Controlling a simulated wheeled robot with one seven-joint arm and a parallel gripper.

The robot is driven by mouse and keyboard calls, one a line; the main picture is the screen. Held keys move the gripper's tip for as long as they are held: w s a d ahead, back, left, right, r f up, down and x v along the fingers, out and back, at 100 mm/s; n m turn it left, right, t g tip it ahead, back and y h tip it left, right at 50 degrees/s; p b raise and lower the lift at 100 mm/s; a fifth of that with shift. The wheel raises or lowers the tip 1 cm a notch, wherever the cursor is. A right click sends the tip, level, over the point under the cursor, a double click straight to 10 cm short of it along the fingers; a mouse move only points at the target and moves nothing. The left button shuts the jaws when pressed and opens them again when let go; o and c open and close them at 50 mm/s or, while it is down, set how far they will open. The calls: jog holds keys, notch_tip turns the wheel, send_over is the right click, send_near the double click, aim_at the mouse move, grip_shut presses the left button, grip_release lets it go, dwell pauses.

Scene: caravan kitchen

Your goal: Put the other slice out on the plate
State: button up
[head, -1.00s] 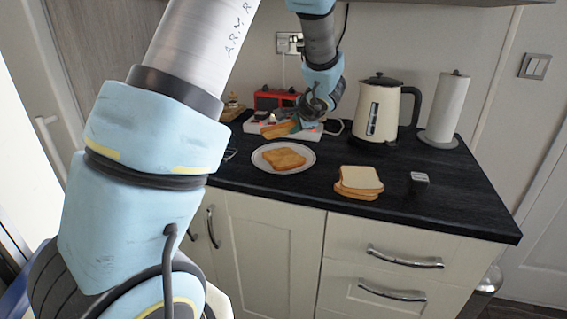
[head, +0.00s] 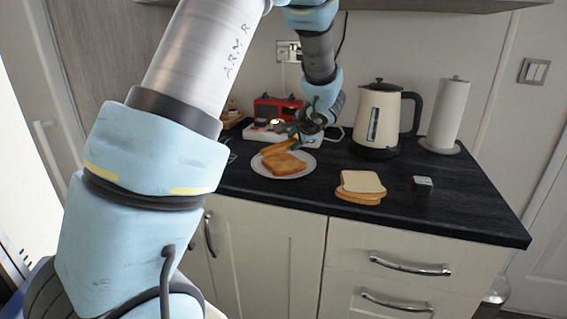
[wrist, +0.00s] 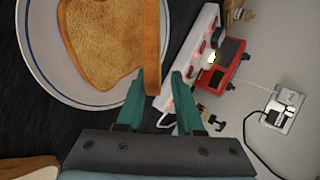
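The plate (head: 308,168), white with a blue rim, stands on the dark counter and also shows in the wrist view (wrist: 40,70). One toasted slice (head: 283,165) lies flat on it, seen in the wrist view (wrist: 100,40) too. The other toasted slice (head: 278,147) is tilted above the plate. In the wrist view this slice (wrist: 152,45) is edge-on between my gripper's teal fingers (wrist: 158,78), close to the left finger, with a gap to the right one. My gripper (head: 296,138) is at the plate's back right. Whether the slice touches the one below is unclear.
A stack of bread (head: 361,184) lies right of the plate, with a small grey cube (head: 423,183) beyond it. A kettle (head: 378,115) and paper towel roll (head: 447,115) stand behind. A white power strip (head: 262,134) and red device (head: 276,108) are behind the plate.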

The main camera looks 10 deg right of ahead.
jog(key=shift+r, duration=0.1)
jog(key=a+p+v, duration=0.1)
jog(key=v, duration=0.6)
jog(key=shift+s+d+r, duration=0.25)
jog(key=shift+s+d, duration=0.15)
jog(key=shift+d, duration=0.1)
notch_tip(320, 180, up, 8)
jog(key=s+p, duration=0.2)
jog(key=p, duration=0.3)
jog(key=s+a+f+n+g, duration=0.2)
jog(key=s+a+n, duration=0.3)
jog(key=a, duration=0.3)
jog(key=s+a+f+n+g+h, duration=0.1)
jog(key=s+a+f+n+g, duration=0.2)
jog(key=s+a+f+n, duration=0.2)
jog(key=s+a+f+n+g, duration=0.3)
jog(key=s+a+n, duration=0.2)
jog(key=a, duration=0.7)
jog(key=shift+f+h, duration=0.4)
